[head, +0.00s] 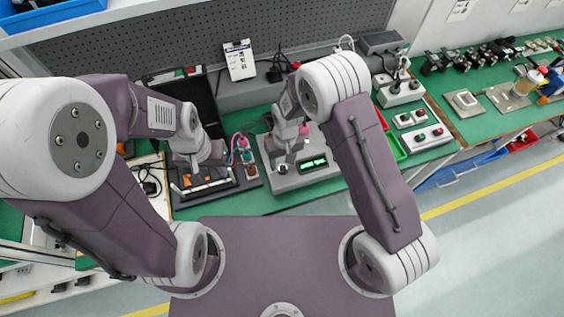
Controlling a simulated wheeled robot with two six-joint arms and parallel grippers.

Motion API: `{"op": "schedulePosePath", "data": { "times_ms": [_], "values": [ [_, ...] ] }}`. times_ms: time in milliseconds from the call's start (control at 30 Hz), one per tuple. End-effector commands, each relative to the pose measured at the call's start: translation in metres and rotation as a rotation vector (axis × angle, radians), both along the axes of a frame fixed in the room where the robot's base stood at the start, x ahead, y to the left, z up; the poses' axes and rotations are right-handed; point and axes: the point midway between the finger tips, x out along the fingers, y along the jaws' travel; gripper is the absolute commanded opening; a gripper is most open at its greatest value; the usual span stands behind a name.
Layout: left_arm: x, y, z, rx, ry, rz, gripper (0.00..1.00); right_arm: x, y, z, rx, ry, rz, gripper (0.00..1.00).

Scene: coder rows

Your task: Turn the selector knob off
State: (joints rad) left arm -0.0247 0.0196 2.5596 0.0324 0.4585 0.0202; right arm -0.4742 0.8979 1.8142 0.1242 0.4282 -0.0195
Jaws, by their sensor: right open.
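A grey instrument box (325,180) with a lit green display (313,163) sits on the green bench in front of me. A small round knob (283,169) shows on its front left, partly hidden by my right gripper. I cannot read which way the knob points. My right gripper (286,161) is open and reaches down over the box just behind the knob; I cannot tell whether it touches it. My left gripper (194,174) hangs over a dark tray-like unit (222,183) to the left; its jaws are too small to read.
Several coloured connectors and leads (244,155) lie between my two grippers. Grey control boxes with buttons (426,137) and green and red bins (390,140) stand to the right. A perforated panel (200,50) closes off the back. Bare bench shows in front of the instrument box.

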Motion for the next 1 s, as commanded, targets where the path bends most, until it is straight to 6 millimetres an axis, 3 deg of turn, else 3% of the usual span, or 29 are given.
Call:
{"op": "schedulePosePath", "data": {
  "times_ms": [200,433,600,633,1000],
  "values": [
    [0.000,0.000,0.003,0.000,0.000,0.000,0.36,-0.001,0.001,-0.020,0.000,0.000,-0.001,0.52],
    [0.000,0.000,0.003,0.000,0.000,0.000,0.36,0.000,0.001,-0.021,0.000,-0.001,-0.001,0.52],
    [0.000,0.000,0.003,0.000,0.000,0.000,0.36,0.000,0.001,-0.021,0.000,-0.001,-0.001,0.04],
    [0.000,0.000,0.003,0.000,0.000,0.000,0.36,0.000,0.001,-0.021,0.000,-0.001,-0.001,0.00],
    [0.000,0.000,0.000,0.000,0.000,0.000,0.36,-0.001,0.001,-0.021,0.000,0.001,0.058,0.00]
  ]
}}
